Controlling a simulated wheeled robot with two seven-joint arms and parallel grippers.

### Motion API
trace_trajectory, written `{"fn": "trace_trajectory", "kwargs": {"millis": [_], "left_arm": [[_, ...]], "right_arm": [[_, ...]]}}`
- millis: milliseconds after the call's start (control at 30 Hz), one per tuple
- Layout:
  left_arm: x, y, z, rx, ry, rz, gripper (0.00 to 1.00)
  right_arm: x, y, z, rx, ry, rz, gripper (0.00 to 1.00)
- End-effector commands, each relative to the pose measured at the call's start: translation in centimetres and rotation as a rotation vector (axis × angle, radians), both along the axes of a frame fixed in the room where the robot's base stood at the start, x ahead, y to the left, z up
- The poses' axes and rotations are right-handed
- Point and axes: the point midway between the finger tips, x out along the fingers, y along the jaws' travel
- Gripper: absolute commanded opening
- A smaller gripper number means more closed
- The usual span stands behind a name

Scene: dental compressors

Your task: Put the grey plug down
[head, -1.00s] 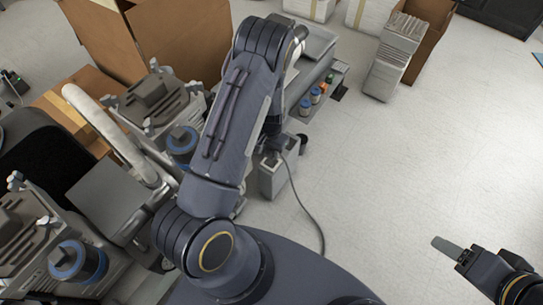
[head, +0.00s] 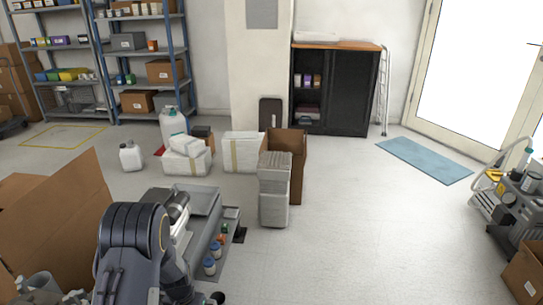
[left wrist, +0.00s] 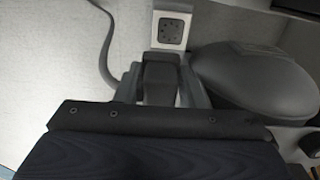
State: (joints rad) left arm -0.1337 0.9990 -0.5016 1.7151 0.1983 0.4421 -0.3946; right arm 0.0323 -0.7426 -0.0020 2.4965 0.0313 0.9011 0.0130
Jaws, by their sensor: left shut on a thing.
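The grey plug (left wrist: 160,72) shows as a dark block between the fingers of my left gripper (left wrist: 161,92) in the left wrist view. The gripper is shut on it. I cannot tell whether the plug touches this box. A grey cable (left wrist: 106,50) curves down at its left. In the head view my left arm fills the lower left, and its gripper is not clearly seen. My right gripper is not in view.
A large rounded dark grey object (left wrist: 255,80) lies close to the right of the gripper. An open carton (head: 290,160) stands further back. The floor at the centre right is clear.

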Motion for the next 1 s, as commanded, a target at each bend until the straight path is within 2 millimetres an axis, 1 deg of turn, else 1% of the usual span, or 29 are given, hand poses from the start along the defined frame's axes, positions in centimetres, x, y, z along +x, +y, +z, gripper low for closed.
{"fn": "trace_trajectory", "kwargs": {"millis": [33,67,100,167,200,400,533,567,600,767,867,967,1000], "left_arm": [[1.0,-1.0,2.6,-0.006,-0.016,-0.003,0.0],[1.3,-1.5,4.1,-0.008,-0.016,-0.002,0.0],[1.6,-2.2,6.1,-0.012,-0.016,0.002,0.0],[1.8,-3.2,9.1,-0.013,-0.015,0.008,0.0],[1.8,-3.7,10.8,-0.013,-0.015,0.014,0.0],[0.9,-5.6,18.2,-0.003,-0.007,0.044,0.0],[-0.3,-6.4,22.4,0.009,-0.006,0.068,0.0],[-0.5,-6.4,23.3,0.014,-0.001,0.073,0.0],[-0.5,-6.3,24.0,0.013,0.008,0.074,0.0],[-0.7,-6.6,26.0,0.006,0.014,0.069,0.0],[-0.8,-6.7,27.5,0.002,0.015,0.066,0.0],[-1.0,-6.8,29.4,-0.001,0.016,0.063,0.0],[-1.1,-6.9,30.4,-0.003,0.017,0.064,0.0]], "right_arm": [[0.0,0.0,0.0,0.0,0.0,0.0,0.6],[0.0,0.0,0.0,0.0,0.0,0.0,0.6],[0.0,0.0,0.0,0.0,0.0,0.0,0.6],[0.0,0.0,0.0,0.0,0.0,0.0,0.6],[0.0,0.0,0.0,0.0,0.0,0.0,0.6],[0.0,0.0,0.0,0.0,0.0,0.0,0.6],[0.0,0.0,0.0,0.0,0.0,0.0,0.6],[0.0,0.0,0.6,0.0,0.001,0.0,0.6],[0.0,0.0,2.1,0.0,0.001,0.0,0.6],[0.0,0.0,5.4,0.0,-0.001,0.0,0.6],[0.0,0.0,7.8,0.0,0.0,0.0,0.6],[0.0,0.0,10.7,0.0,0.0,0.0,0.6],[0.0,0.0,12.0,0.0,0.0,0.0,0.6]]}}
